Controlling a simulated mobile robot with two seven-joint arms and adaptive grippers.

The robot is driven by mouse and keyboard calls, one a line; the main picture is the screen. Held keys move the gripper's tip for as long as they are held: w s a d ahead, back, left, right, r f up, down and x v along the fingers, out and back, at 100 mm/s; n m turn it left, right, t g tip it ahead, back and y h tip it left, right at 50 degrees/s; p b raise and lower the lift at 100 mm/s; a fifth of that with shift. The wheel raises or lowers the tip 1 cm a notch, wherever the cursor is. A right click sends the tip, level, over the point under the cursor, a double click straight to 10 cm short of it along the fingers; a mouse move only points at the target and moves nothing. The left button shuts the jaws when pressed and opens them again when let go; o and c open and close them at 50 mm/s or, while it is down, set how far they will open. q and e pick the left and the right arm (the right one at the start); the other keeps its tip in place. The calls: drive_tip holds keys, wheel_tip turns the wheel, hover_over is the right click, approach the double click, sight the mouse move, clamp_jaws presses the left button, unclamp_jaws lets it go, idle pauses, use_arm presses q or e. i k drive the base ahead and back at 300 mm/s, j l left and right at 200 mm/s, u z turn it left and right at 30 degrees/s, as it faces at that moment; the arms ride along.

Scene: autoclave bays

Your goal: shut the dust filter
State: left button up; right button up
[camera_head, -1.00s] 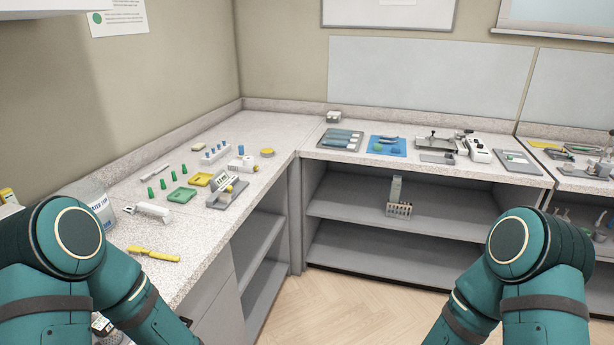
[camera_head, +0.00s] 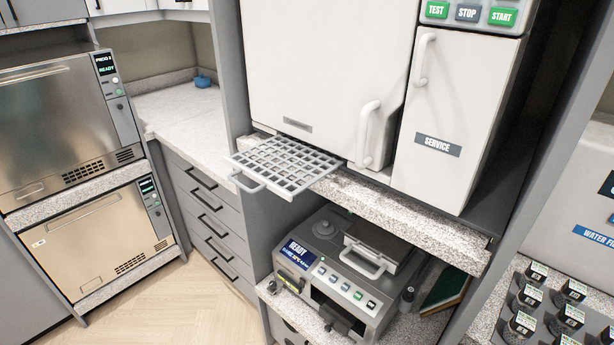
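A light grey grid panel (camera_head: 287,163) with a loop handle (camera_head: 247,184) on its front edge sticks out from a slot below the large white door of the autoclave (camera_head: 330,70). It looks like the dust filter, pulled out; its back edge is hidden under the machine. It lies flat just above the speckled shelf edge. Neither of my grippers is in view.
A narrow white SERVICE door (camera_head: 450,130) with a handle is right of the large door. A grey device reading READY (camera_head: 340,275) sits on the shelf below. Two ovens (camera_head: 60,120) stand at left. Black-capped items (camera_head: 565,310) stand at lower right. Floor is clear at lower left.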

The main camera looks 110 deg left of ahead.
sight(265, 182)
drive_tip(key=k+l+u, duration=0.15)
drive_tip(key=u, duration=0.2)
drive_tip(key=k+l+u, duration=0.1)
drive_tip(key=u, duration=0.25)
drive_tip(key=k+u, duration=0.25)
drive_tip(key=u, duration=0.6)
drive_tip(key=j+u, duration=0.1)
drive_tip(key=u, duration=0.35)
drive_tip(key=j+u, duration=0.1)
drive_tip(key=u, duration=0.8)
drive_tip(key=j+u, duration=0.1)
drive_tip(key=u, duration=0.35)
